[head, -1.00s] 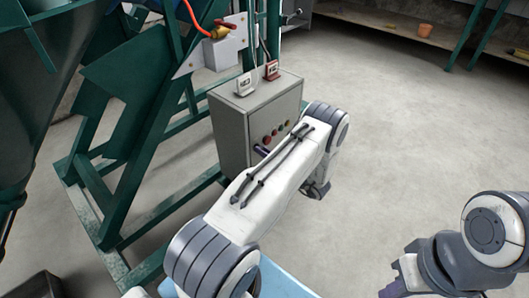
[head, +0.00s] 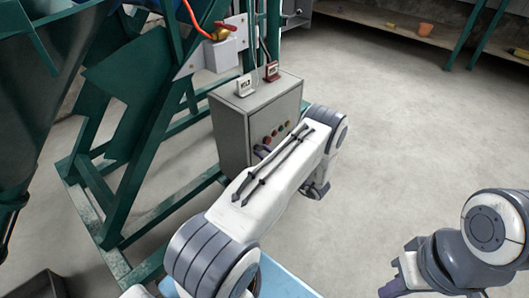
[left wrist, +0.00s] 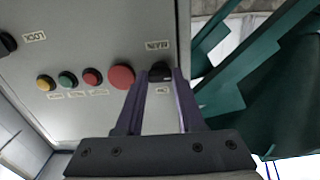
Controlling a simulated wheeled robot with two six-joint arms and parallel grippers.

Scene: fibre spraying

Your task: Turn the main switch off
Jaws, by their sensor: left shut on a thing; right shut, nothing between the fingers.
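The main switch (left wrist: 161,72) is a small black knob on the grey control box (head: 232,132), beside the label MAIN in the left wrist view. My left gripper (left wrist: 160,80) has its two purple fingers on either side of the knob and is shut on it. In the head view my left arm covers part of the box's front, and only a bit of the left gripper (head: 262,151) shows there; the knob cannot be made out. My right gripper (head: 394,288) is at the lower right, shut and empty, away from the box.
A large red button (left wrist: 121,76) sits right beside the switch, with smaller red, green and yellow buttons in a row. A black LOCK knob (left wrist: 8,43) is at the far end. Green frame beams (head: 130,170) stand left of the box. Floor to the right is clear.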

